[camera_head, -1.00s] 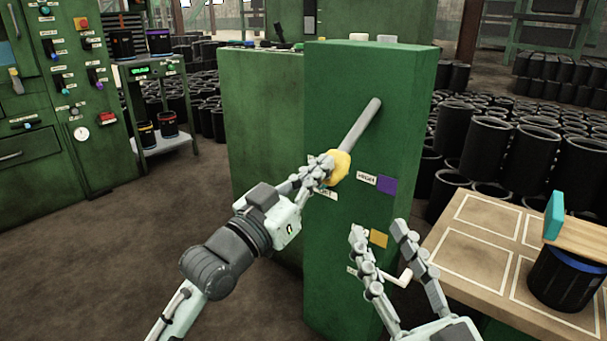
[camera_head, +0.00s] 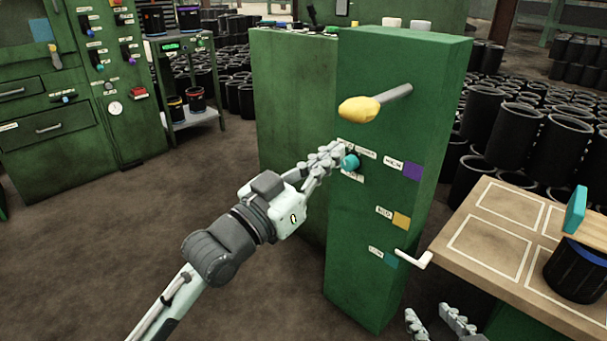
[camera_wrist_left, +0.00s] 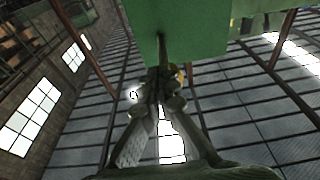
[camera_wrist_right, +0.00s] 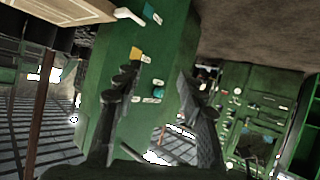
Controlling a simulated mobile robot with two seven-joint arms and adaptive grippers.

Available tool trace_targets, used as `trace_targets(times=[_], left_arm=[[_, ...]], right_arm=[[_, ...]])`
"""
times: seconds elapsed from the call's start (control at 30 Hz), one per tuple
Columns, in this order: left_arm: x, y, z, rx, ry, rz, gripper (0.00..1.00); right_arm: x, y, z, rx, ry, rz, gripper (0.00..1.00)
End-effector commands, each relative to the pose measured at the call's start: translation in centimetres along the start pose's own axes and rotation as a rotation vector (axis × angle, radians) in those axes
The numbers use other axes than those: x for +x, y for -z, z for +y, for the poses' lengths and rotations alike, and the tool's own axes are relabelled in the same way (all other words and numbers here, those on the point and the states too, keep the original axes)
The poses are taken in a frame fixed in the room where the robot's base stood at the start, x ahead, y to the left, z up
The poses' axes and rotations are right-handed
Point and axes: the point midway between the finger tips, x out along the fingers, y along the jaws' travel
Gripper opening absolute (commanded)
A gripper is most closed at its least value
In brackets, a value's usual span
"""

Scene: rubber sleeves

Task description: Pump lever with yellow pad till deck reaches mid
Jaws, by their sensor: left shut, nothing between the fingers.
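The lever (camera_head: 396,93) sticks out of the green cabinet and carries a yellow pad (camera_head: 358,110) at its free end. My left gripper (camera_head: 340,150) is shut and empty, below and left of the pad and apart from it. It is close to a teal knob (camera_head: 350,162); I cannot tell if they touch. A purple square (camera_head: 412,171), a yellow square (camera_head: 401,220) and a teal square (camera_head: 391,260) run down the cabinet. A white bent pointer (camera_head: 413,260) is beside the teal square, by the wooden deck (camera_head: 470,265). My right gripper (camera_head: 434,315) is open and empty, low in front.
The cabinet (camera_head: 365,285) stands in the middle. A black bucket (camera_head: 575,275) with a board and a teal block (camera_head: 575,210) is on the deck at the right. Black sleeves (camera_head: 515,130) stand in rows behind. The floor at the left is clear.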

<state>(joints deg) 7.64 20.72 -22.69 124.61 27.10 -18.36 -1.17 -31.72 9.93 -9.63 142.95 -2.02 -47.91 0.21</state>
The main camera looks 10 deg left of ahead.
Motion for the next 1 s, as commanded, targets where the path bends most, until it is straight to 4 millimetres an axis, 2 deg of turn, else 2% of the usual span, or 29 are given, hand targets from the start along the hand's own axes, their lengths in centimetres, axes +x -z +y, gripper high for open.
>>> trace_targets(times=[0.03,0.1,0.33,1.0], left_arm=[[-1.3,-0.2,0.1,0.002,-0.001,-0.003,0.0],[-2.7,-0.2,0.0,0.003,0.0,0.0,0.0],[-5.4,-0.1,0.0,0.001,-0.001,0.004,0.0],[-5.8,0.0,0.0,0.0,-0.001,0.008,0.0]], right_arm=[[0.1,0.1,-0.1,0.001,0.003,0.01,0.4],[0.1,0.5,-0.3,0.002,0.007,0.026,0.4],[0.1,1.4,-0.7,0.006,0.015,0.067,0.4],[0.1,1.6,-0.8,0.007,0.018,0.075,0.4]])
